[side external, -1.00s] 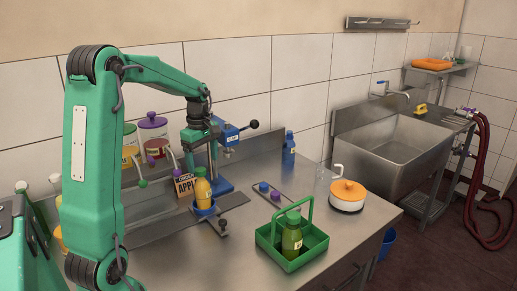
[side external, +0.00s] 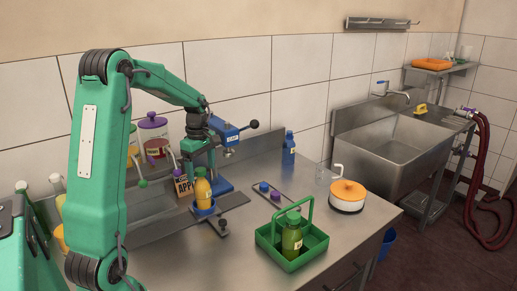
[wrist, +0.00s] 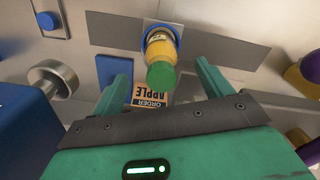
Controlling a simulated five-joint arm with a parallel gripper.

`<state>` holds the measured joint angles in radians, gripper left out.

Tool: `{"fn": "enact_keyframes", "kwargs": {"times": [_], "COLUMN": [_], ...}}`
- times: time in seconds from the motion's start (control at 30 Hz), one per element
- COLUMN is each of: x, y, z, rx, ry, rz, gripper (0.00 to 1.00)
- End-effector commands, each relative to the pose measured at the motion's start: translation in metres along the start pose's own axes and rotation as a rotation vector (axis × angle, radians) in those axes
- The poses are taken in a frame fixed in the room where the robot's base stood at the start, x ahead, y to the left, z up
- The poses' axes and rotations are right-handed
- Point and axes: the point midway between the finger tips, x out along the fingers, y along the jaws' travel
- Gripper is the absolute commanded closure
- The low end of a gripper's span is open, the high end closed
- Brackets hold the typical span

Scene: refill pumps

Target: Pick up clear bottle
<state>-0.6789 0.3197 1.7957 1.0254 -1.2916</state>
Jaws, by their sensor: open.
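A bottle with orange-yellow contents (side external: 202,190) stands upright in a blue ring holder (side external: 204,209) on the steel bench. In the wrist view this bottle (wrist: 161,46) shows a green cap pointing towards me, with the blue holder around its far end. My gripper (wrist: 162,72) is open, with one green finger on each side of the bottle's cap end and a gap on both sides. In the side view my gripper (side external: 199,168) is just above and behind the bottle.
An order card reading APPLE (side external: 184,186) stands behind the bottle. A blue capping press (side external: 224,135) is close behind my gripper.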

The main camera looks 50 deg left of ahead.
Motion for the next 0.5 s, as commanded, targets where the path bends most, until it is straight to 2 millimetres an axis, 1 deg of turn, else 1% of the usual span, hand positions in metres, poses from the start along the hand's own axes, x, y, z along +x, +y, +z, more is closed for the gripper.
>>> {"fn": "enact_keyframes", "kwargs": {"times": [0.17,0.4,0.5], "x": [0.014,0.041,0.048], "y": [-0.001,-0.002,-0.001], "z": [-0.002,-0.004,-0.004], "rx": [0.000,0.000,0.000], "ry": [-0.001,-0.001,0.000], "rz": [-0.004,-0.005,-0.002], "gripper": [0.22,0.22,0.22]}}
